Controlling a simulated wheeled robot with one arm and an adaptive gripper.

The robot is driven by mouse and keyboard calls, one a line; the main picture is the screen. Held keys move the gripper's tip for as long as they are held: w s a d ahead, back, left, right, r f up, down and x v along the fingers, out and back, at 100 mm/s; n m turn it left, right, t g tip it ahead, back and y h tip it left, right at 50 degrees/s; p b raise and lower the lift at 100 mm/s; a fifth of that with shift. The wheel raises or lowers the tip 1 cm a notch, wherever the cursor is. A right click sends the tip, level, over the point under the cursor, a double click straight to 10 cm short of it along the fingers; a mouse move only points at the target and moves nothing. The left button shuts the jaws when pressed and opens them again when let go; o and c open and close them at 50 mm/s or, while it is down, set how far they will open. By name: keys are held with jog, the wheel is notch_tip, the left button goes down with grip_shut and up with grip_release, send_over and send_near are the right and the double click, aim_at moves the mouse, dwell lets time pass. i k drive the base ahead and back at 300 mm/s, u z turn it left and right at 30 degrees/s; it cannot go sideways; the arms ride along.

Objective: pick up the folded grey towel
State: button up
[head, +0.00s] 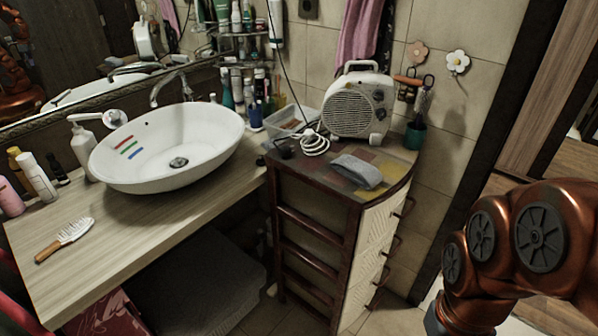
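The folded grey towel (357,171) lies on top of a small dark wooden cabinet (400,178), near its front edge. It looks like a small flat bundle, a little longer than wide. My copper-coloured arm is at the right of the head view, well apart from the towel and the cabinet. My gripper is not in view; the arm runs out of the picture at the bottom right.
A white fan heater (352,108) stands behind the towel with a coiled white cable (314,143) beside it. A clear plastic box (291,122) stands at the cabinet's back left. A white vessel basin (140,140) and a hairbrush (65,238) are on the counter.

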aim_at(364, 174)
jog(key=u, duration=0.15)
jog(key=k, duration=1.05)
jog(key=u, duration=0.95)
jog(key=i, duration=1.7)
jog(key=z, duration=0.9)
